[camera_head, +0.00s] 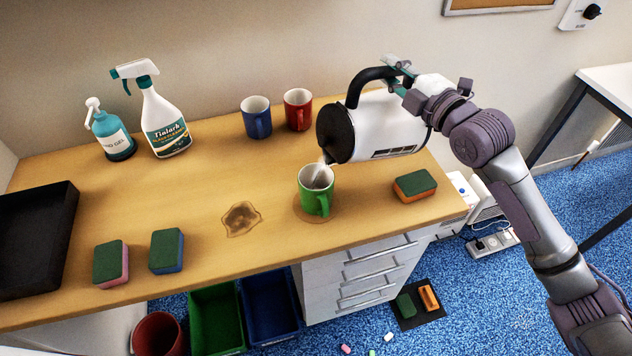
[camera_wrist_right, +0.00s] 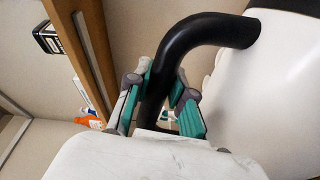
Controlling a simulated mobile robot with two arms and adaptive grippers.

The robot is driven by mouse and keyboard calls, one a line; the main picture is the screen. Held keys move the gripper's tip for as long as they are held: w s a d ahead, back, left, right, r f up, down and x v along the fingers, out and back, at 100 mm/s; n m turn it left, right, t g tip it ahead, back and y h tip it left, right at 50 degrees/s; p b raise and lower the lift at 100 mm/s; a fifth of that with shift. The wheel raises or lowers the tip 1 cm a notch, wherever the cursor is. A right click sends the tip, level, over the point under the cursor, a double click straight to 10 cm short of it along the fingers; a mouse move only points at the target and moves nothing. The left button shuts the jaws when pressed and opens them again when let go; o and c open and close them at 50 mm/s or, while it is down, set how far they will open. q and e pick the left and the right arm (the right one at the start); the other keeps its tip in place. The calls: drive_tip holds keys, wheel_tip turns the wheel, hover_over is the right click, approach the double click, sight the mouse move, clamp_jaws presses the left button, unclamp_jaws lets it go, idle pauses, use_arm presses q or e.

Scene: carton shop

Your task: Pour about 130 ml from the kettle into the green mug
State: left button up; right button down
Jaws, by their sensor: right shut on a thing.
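The white kettle (camera_head: 385,124) with a black lid and black handle is tilted well over to the left, above the desk. My right gripper (camera_head: 396,70) is shut on the kettle's handle, and in the right wrist view the handle (camera_wrist_right: 204,34) passes between the green fingers (camera_wrist_right: 165,98). The green mug (camera_head: 314,194) stands upright on the desk below the spout. A pale stream runs from the spout into the mug. The level inside the mug is hard to tell. A wet-looking ring lies around the mug's base. My left gripper is not in view.
Blue mug (camera_head: 257,121) and red mug (camera_head: 298,108) stand behind. A sponge (camera_head: 414,186) lies right of the green mug; two sponges (camera_head: 111,263) (camera_head: 167,250) lie front left. A brown stain (camera_head: 241,218) marks the desk. Spray bottle (camera_head: 163,120), gel bottle (camera_head: 109,135) and black tray (camera_head: 35,240) stand left.

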sight(407, 80)
drive_tip(key=shift+w+d+f, duration=0.2)
drive_tip(key=shift+w+d, duration=0.2)
drive_tip(key=shift+d, duration=0.2)
drive_tip(key=shift+w+d+m, duration=0.1)
drive_tip(key=shift+m, duration=0.2)
drive_tip(key=shift+w+d+f+b, duration=0.15)
drive_tip(key=shift+d+f+b, duration=0.15)
drive_tip(key=shift+b, duration=0.25)
drive_tip(key=shift+w+d+f+m+b, duration=0.25)
drive_tip(key=shift+d+f+m+b, duration=0.15)
drive_tip(key=shift+f+m+b, duration=0.1)
drive_tip(key=shift+w+d+f+m+b, duration=0.25)
drive_tip(key=shift+d+f+m+b, duration=0.1)
drive_tip(key=shift+f+m+b, duration=0.1)
drive_tip(key=shift+w+d+f, duration=0.15)
drive_tip(key=shift+w+d, duration=0.05)
drive_tip(key=shift+d, duration=0.1)
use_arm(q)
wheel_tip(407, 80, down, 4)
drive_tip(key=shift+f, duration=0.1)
use_arm(e)
drive_tip(key=shift+s+a, duration=0.1)
drive_tip(key=shift+m, duration=0.25)
